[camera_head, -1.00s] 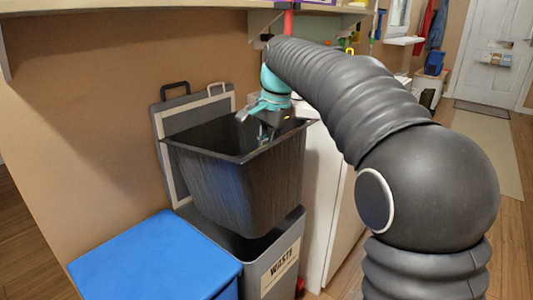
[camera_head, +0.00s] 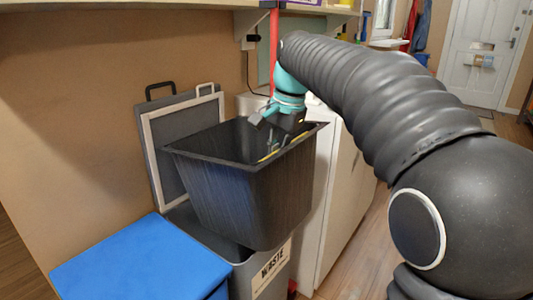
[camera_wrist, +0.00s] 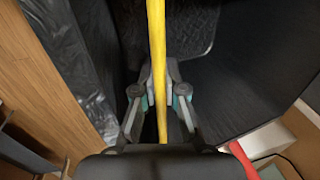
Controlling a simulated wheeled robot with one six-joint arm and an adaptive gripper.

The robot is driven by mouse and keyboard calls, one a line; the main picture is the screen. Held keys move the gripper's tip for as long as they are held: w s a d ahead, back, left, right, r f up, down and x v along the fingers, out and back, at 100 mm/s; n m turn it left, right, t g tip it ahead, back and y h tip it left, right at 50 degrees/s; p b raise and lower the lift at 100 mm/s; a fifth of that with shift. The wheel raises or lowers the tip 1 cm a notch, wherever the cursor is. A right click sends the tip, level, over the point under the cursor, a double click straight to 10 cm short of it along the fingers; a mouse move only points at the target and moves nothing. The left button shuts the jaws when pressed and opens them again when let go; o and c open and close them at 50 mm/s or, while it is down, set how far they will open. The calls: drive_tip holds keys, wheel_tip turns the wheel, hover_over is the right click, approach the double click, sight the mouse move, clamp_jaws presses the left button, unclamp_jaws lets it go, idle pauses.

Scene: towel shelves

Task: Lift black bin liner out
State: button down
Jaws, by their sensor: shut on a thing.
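The black bin liner (camera_head: 235,190) is a dark, open-topped tub in the head view. It hangs above the grey waste bin (camera_head: 262,275), slightly tilted, its lower end over or just inside the bin's opening; I cannot tell which. My gripper (camera_head: 280,145) reaches down at the liner's right rim and is shut on it. In the wrist view my gripper (camera_wrist: 160,95) has its fingers either side of a yellow strip (camera_wrist: 157,50), with the dark liner wall (camera_wrist: 245,75) around it. The fingertip contact is partly hidden.
The bin's raised grey lid (camera_head: 180,125) stands against the wall behind the liner. A blue-lidded bin (camera_head: 140,262) is at front left. A white cabinet (camera_head: 335,200) is close on the right. A shelf (camera_head: 200,8) runs above. Open floor lies at right.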

drive_tip(key=s+d+b, duration=0.2)
drive_tip(key=s+d, duration=0.9)
drive_tip(key=d, duration=0.3)
drive_tip(key=shift+s+d, duration=0.2)
drive_tip(key=shift+d, duration=0.1)
drive_tip(key=shift+s, duration=0.1)
idle(0.4)
